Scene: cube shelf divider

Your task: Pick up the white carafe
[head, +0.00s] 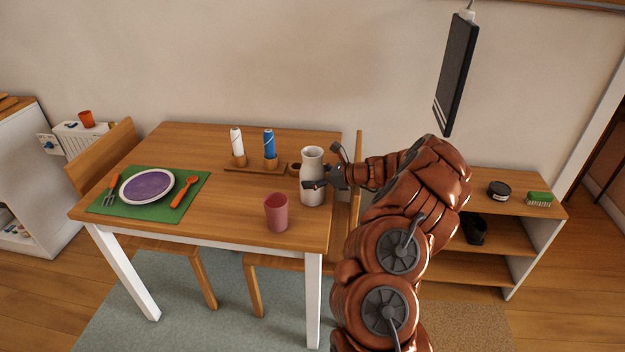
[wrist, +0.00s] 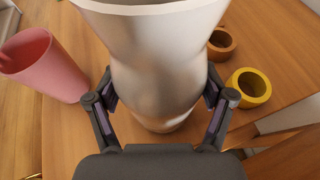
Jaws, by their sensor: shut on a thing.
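The white carafe (head: 313,180) stands upright near the right edge of the wooden table (head: 235,209). My gripper (head: 318,184) reaches it from the right and is shut around its narrowed middle. In the wrist view the carafe (wrist: 155,65) fills the centre, with a finger of my gripper (wrist: 160,105) against each side. Its base appears at or very near the table top; I cannot tell whether it is clear of it.
A pink cup (head: 277,212) stands just left of and in front of the carafe. Behind is a wooden holder (head: 255,169) with a white and a blue roll. A plate (head: 147,186) lies on a green mat (head: 112,207) at left. A dark panel (head: 456,75) hangs above my arm.

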